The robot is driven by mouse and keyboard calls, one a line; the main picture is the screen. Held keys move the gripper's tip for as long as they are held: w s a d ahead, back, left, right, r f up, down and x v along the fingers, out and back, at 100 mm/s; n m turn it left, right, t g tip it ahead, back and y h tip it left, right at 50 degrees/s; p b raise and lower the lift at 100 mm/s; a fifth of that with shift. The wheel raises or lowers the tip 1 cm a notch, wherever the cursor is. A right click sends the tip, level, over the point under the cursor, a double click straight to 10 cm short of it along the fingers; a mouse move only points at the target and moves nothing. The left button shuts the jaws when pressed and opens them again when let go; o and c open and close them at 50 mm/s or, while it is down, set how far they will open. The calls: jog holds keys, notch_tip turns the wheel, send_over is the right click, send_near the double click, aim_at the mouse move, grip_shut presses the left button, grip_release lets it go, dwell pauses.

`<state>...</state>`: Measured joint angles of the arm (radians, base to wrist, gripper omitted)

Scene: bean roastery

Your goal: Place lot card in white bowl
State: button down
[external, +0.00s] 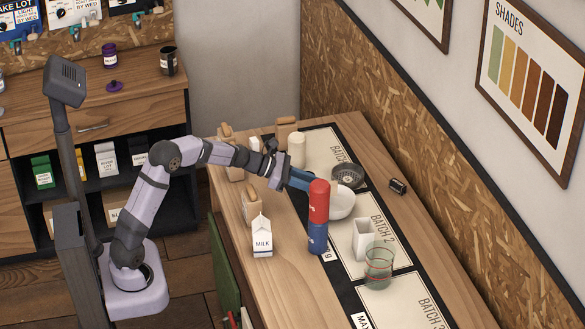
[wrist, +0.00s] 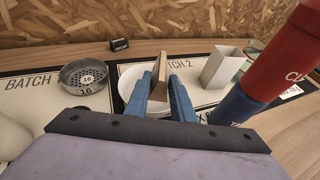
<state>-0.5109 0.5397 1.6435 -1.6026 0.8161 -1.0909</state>
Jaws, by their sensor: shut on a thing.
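My gripper (wrist: 161,88) has blue fingers shut on a thin brown card, the lot card (wrist: 160,66), held on edge between them in the wrist view. The white bowl (wrist: 129,76) lies behind and around the fingers there, partly covered by them. In the external view my gripper (external: 301,181) is at the near left side of the white bowl (external: 343,206), partly behind a red cylinder. The card cannot be made out in that view. Whether the card touches the bowl cannot be told.
A red cylinder (external: 319,195) stands on a blue one (external: 317,238) close beside my gripper. A grey perforated dish (external: 347,175), a white square holder (external: 362,240), a clear glass (external: 379,265) and a milk carton (external: 262,238) stand around. The table's front right is clear.

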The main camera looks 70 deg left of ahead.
jog(key=shift+f, duration=1.25)
jog(key=shift+f, duration=0.15)
jog(key=shift+f+b, duration=0.1)
jog(key=shift+b, duration=0.2)
jog(key=c, duration=1.5)
grip_release()
jog(key=shift+r, duration=0.2)
